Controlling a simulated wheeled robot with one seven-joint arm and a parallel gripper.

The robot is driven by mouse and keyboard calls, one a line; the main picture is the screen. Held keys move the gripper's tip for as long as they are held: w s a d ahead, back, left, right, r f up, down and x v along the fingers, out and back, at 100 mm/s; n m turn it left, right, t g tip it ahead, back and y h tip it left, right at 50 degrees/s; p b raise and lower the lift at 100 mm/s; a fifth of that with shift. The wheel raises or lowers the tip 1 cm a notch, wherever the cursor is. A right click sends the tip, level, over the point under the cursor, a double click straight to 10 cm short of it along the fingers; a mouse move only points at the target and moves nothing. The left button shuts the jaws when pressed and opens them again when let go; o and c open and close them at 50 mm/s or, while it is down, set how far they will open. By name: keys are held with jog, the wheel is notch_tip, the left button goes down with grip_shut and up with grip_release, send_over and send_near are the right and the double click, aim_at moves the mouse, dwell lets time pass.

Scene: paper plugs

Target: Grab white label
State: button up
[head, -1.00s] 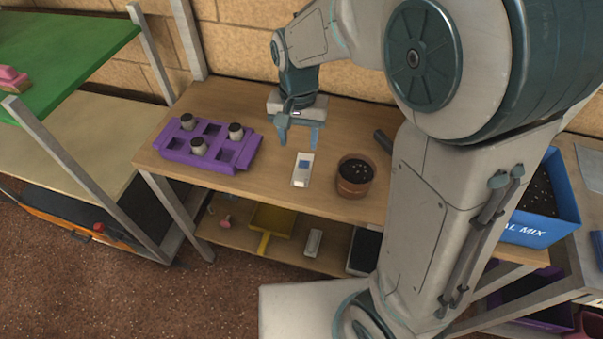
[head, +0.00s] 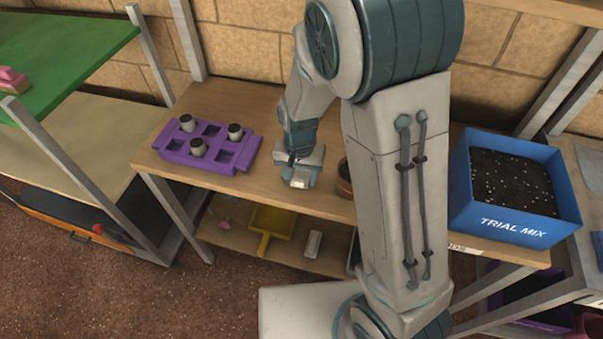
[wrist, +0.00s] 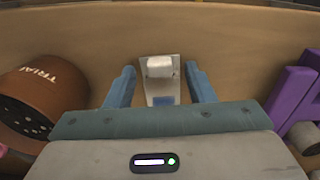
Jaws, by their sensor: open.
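The white label (wrist: 160,67) shows in the wrist view at the far end of a pale grey plate (wrist: 172,88) that has a blue patch at its near end. The plate lies on the wooden bench. My gripper (wrist: 160,80) is open, with its blue fingers on either side of the plate and a gap on both sides. In the head view my gripper (head: 299,180) is low over the bench's front part and hides most of the plate. I cannot tell how high the fingertips are above the bench.
A brown pot of dark soil (wrist: 35,95) stands close on the left in the wrist view; my arm mostly hides it in the head view. A purple tray (head: 174,157) with small pots is left of my gripper. A blue "TRIAL MIX" bin (head: 525,222) stands right.

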jog(key=c, duration=1.1)
jog(key=shift+o, duration=0.2)
